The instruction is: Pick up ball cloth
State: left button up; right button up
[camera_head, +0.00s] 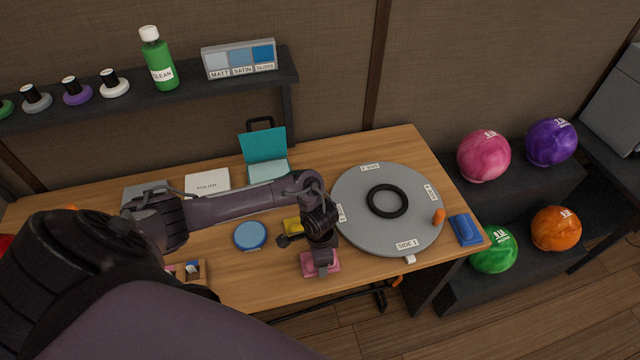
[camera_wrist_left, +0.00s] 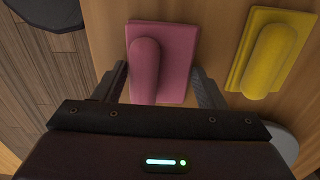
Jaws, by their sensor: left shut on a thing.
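My left gripper (camera_head: 320,246) is over the front of the table, pointing down at a pink pad (camera_head: 322,266). In the left wrist view the pink pad (camera_wrist_left: 178,52) has a rounded raised handle, and the two fingers of the left gripper (camera_wrist_left: 160,78) stand on either side of it, shut on the pad. It looks flat at table height; whether it is lifted I cannot tell. A yellow pad (camera_head: 293,226) of the same shape lies just beside it, partly hidden by my arm. No item is labelled as a ball cloth. My right gripper is not in view.
A round grey turntable (camera_head: 420,235) with a black ring (camera_head: 387,201) stands to the right. A blue round tin (camera_head: 250,236) and a teal item (camera_head: 263,145) are on the left. Several balls rest on a rack at right.

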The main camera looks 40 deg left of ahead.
pick_arm(q)
jog(key=shift+r, duration=0.1)
jog(key=shift+w+r, duration=0.1)
jog(key=shift+r, duration=0.5)
notch_tip(320, 180, up, 5)
jog(key=shift+r+p, duration=0.1)
jog(key=shift+p, duration=0.35)
notch_tip(320, 180, up, 13)
jog(key=p, duration=0.6)
jog(key=shift+r+p, duration=0.2)
jog(key=shift+p, duration=0.15)
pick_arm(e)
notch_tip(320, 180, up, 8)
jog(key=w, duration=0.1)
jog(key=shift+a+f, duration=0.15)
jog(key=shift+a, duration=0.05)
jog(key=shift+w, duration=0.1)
pick_arm(q)
jog(key=o, duration=0.4)
jog(key=c, duration=0.3)
jog(key=shift+d, duration=0.1)
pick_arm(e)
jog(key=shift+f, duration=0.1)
